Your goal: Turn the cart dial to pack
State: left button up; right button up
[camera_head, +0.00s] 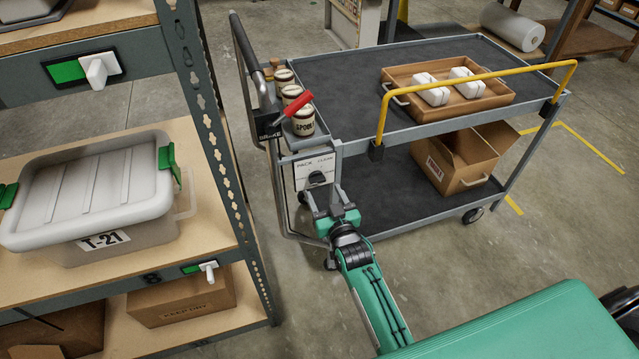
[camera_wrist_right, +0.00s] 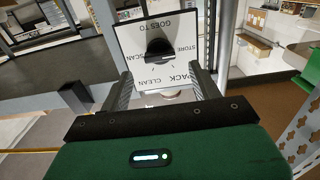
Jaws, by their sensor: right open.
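The dial is a black round knob (camera_head: 316,179) on a white plate (camera_head: 302,173) at the near left end of the cart (camera_head: 365,147). In the head view, "PACK" and "CLEAN" stand along the plate's top, PACK on the left. In the right wrist view the plate (camera_wrist_right: 190,42) appears upside down, with "STORE", "SCAN" and "GOES TO" also readable. The knob (camera_wrist_right: 160,48) lies ahead, between the fingers in the picture and apparently beyond their tips. Which word it points to is unclear. My right gripper (camera_head: 322,194) is open and empty, just before the plate. My left gripper is out of view.
Above the dial are a red-handled lever (camera_head: 291,104) and several labelled cans (camera_head: 303,122). A wooden tray (camera_head: 492,97) holds white packages; an open carton (camera_head: 465,160) sits below. A shelf rack (camera_head: 215,150) with a lidded bin (camera_head: 90,190) stands close left. Floor lies between.

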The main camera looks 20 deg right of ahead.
aim_at(319, 182)
jog(key=shift+w, duration=2.5)
jog(key=c, duration=1)
